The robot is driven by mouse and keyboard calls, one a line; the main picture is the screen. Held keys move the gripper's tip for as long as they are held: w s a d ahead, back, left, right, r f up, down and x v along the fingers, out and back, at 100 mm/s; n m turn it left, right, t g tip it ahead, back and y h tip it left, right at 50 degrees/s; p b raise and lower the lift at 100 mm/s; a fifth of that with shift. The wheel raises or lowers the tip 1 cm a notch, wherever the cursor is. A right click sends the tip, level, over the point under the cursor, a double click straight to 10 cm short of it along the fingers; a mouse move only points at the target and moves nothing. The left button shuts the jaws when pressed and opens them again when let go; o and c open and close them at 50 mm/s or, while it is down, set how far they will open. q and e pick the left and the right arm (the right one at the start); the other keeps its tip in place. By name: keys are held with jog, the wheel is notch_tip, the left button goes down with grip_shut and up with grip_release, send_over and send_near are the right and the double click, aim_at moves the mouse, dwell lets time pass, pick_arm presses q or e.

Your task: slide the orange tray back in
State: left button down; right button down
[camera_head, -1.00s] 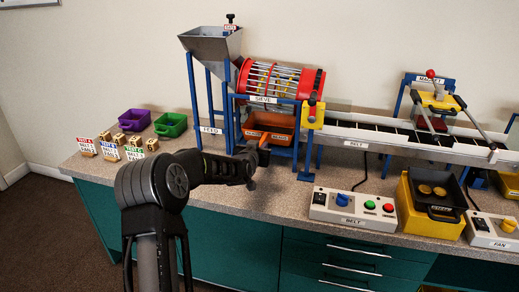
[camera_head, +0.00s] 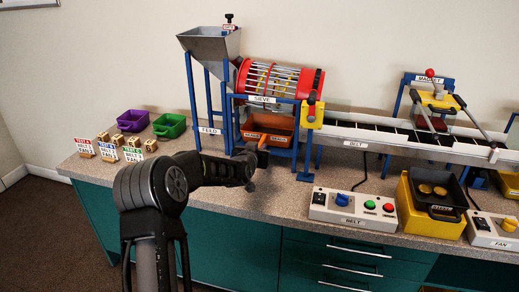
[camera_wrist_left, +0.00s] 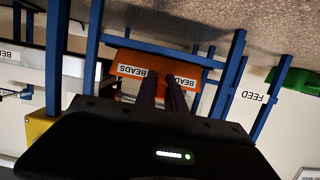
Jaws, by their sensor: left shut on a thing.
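The orange tray (camera_head: 282,124) with BEADS labels on its front sits low in the blue frame under the red sieve drum (camera_head: 275,79). In the left wrist view the tray (camera_wrist_left: 150,58) shows upside down between blue posts. My left gripper (camera_head: 262,145) is at the tray's front, shut on its orange handle, which shows just above the fingers. Its two dark fingers (camera_wrist_left: 165,88) reach the tray's front face between the two labels. The fingers hide most of the handle. My right gripper is not in view.
The blue frame's posts (camera_head: 230,125) stand close on either side of the tray. Purple (camera_head: 133,121) and green (camera_head: 169,126) bins and small blocks (camera_head: 104,136) lie to the left. The belt control box (camera_head: 351,210) stands to the right. The counter in front is clear.

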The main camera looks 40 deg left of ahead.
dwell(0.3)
pick_arm(q)
jog(key=c, duration=1.3)
grip_release()
jog(key=shift+v, duration=3.95)
jog(key=shift+f, duration=0.1)
